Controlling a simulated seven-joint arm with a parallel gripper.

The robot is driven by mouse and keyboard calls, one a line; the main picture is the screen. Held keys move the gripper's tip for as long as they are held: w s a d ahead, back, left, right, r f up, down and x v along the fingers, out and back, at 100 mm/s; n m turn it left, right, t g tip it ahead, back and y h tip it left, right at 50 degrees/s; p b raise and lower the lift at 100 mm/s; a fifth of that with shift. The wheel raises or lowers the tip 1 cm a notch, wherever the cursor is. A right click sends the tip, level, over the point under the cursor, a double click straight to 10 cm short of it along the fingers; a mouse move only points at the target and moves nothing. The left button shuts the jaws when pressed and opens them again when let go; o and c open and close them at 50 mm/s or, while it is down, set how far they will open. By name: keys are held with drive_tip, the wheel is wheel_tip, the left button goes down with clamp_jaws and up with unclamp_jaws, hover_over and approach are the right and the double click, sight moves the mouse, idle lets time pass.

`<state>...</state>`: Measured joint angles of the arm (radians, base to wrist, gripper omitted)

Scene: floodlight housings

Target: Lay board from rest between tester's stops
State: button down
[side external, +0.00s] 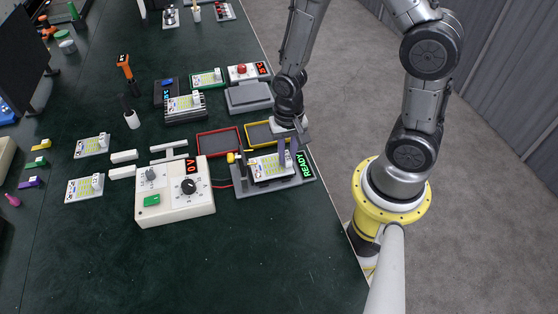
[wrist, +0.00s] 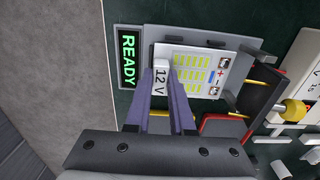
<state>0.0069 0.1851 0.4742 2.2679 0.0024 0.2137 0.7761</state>
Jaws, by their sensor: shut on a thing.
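A white board (side external: 268,169) with yellow light patches is over the grey tester (side external: 242,190), low over its plate or on it; I cannot tell if it touches. In the wrist view, the board (wrist: 193,72) carries a raised block marked 12 V (wrist: 160,82), plus and minus signs and two dark contacts at its right end. My gripper (wrist: 162,88) is shut on that block with its purple fingers; it also shows in the side view (side external: 288,158). The tester's display (side external: 306,165) reads READY. A dark piece with a yellow knob (wrist: 295,109) is beside the board's contact end. The stops are hard to make out.
A cream control box (side external: 175,205) with a 0 V readout stands left of the tester, joined by a red cable. Red (side external: 218,142) and yellow (side external: 262,132) trays lie behind. White rest bars (side external: 123,156) and loose boards (side external: 85,188) are further left. The front table is clear.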

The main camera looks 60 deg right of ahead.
drive_tip(key=shift+f, duration=0.65)
idle(1.2)
drive_tip(key=c, duration=0.7)
unclamp_jaws()
drive_tip(key=shift+r, duration=0.1)
wheel_tip(320, 180, up, 23)
drive_tip(key=s+n+t, duration=0.1)
drive_tip(key=s+t, duration=0.1)
drive_tip(key=t, duration=0.2)
drive_tip(key=s+r+n+t, duration=0.1)
drive_tip(key=s+r+n, duration=0.3)
drive_tip(key=s+n, duration=0.3)
drive_tip(key=shift+s+n+t, duration=0.3)
drive_tip(key=shift+n, duration=0.2)
